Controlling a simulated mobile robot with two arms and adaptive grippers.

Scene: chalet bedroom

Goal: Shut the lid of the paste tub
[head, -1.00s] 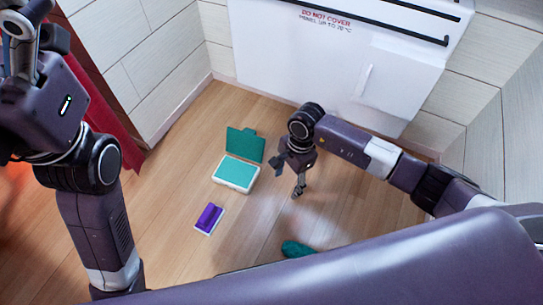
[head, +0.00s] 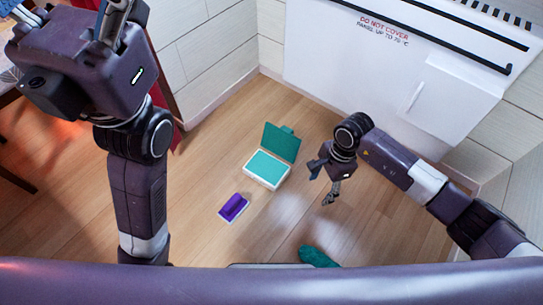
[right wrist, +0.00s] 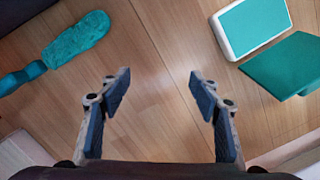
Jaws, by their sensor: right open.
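The paste tub (head: 267,181) is a low white box with a flat teal top surface, on the wood floor. Its teal lid (head: 281,142) is swung open, out past the tub's far edge. In the right wrist view, the tub (right wrist: 226,42) is at the top right, with the lid (right wrist: 288,64) beside it. My right gripper (head: 320,184) is open and empty, right of the tub and apart from it. Its spread fingers (right wrist: 155,84) show bare floor between them. My left gripper (head: 65,12) is at the top left, far from the tub, its fingertips cut off by the frame.
A purple block on a white base (head: 233,207) lies left of and nearer than the tub. A teal rounded object (head: 317,256) lies on the floor nearer me. A white heater (head: 390,80) stands along the back wall.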

